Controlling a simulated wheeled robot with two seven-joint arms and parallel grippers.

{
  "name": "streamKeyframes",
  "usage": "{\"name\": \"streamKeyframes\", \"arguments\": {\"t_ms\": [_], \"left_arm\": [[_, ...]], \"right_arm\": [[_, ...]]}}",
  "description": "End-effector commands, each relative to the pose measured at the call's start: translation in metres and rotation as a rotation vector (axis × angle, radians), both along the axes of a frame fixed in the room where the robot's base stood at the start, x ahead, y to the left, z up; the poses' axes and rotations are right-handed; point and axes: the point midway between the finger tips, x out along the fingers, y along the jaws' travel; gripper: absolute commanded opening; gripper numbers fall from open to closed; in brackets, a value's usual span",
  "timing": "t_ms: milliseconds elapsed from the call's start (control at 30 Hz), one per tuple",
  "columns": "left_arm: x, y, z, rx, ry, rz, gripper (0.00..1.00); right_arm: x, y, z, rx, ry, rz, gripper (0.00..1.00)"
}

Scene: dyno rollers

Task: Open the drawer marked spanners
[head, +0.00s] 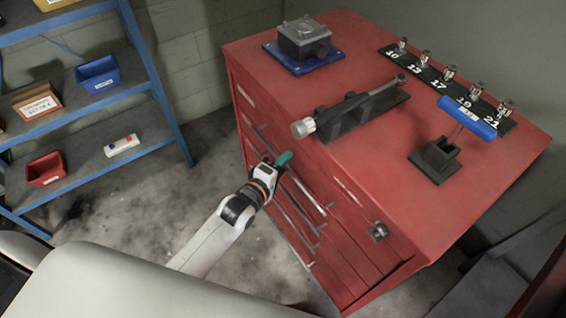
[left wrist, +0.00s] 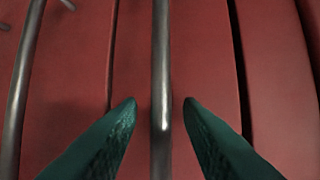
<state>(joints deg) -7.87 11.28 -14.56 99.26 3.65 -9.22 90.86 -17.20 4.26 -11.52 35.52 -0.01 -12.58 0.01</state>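The red tool cabinet (head: 375,225) has several drawers with long metal bar handles on its front. My left gripper (head: 283,160), with green fingertips, is at the upper part of this front, beside a drawer handle. In the left wrist view a grey metal bar handle (left wrist: 161,60) runs between the two green fingertips (left wrist: 160,104). The fingers are open, with a gap on each side of the bar. Small label plates (head: 347,192) show on the drawer fronts, but their words are too small to read, so I cannot tell which drawer is marked spanners. My right gripper is not in view.
On the cabinet top stand a grey block on a blue plate (head: 304,44), a black fixture with a metal knob (head: 350,115), a blue-handled tool in a black holder (head: 437,158) and a numbered socket rack (head: 447,85). Blue shelves (head: 80,95) stand left. Floor between is clear.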

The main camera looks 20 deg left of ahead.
Motion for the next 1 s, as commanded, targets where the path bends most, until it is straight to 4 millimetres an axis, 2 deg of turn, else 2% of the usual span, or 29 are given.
{"name": "streamKeyframes", "arguments": {"t_ms": [167, 400, 767, 1000], "left_arm": [[0.000, 0.000, 0.000, 0.000, 0.000, 0.000, 0.33], [0.000, 0.000, 0.000, 0.000, 0.000, 0.000, 0.00], [-0.004, 0.003, 0.001, 0.000, 0.001, 0.000, 0.00], [-0.029, 0.022, 0.002, 0.003, 0.005, 0.001, 0.00]], "right_arm": [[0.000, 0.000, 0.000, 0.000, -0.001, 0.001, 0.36], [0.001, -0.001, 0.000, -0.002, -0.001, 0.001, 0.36], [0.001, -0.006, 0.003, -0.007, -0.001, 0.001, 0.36], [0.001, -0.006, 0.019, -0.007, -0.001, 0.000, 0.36]]}}
